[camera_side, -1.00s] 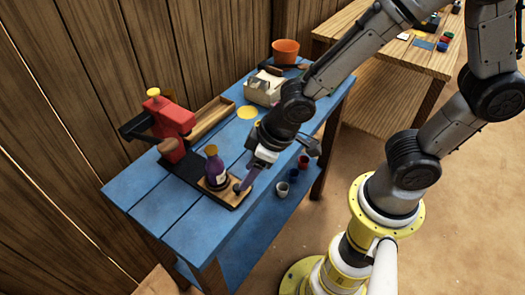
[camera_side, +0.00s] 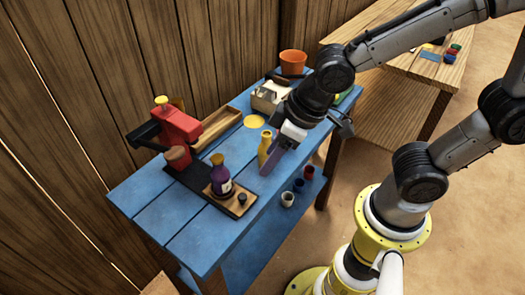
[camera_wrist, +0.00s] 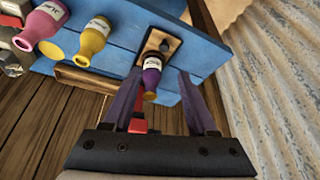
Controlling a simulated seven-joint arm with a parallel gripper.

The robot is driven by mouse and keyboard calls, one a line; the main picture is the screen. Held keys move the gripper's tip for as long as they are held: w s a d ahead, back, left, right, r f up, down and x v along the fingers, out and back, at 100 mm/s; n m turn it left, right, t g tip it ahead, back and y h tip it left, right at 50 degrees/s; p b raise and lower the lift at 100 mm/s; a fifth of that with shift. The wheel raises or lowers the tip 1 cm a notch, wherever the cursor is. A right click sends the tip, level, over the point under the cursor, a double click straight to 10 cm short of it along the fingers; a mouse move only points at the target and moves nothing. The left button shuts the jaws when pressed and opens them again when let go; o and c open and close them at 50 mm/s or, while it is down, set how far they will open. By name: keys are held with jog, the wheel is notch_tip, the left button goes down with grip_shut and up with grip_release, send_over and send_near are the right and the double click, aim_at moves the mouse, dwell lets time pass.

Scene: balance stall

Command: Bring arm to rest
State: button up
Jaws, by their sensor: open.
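My gripper (camera_side: 268,170) is open and empty above the blue table (camera_side: 190,222), near its right edge. In the wrist view its two purple fingers (camera_wrist: 159,75) stand apart. A purple bottle (camera_side: 221,184) with a yellow cap stands upright on a wooden board (camera_side: 238,209), left of my gripper in the side view. In the wrist view the purple bottle (camera_wrist: 151,76) shows between the finger lines, farther off.
A red device (camera_side: 178,127) with a black arm stands at the table's left. Behind are a wooden tray (camera_side: 222,122), a pale box (camera_side: 268,96) and an orange pot (camera_side: 293,62). Small cups (camera_side: 288,199) sit below the right edge. A pink bottle (camera_wrist: 43,24) shows in the wrist view.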

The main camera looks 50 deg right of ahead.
jog(key=d+r+m+t, duration=0.2)
jog(key=d+r, duration=0.3)
jog(key=s+d+r+m+h, duration=0.1)
jog(key=s+d+r+m, duration=0.1)
jog(key=s+d, duration=0.4)
jog(key=shift+s+d+r+g+h, duration=0.35)
jog(key=shift+s+r, duration=0.2)
jog(key=shift+s, duration=1.05)
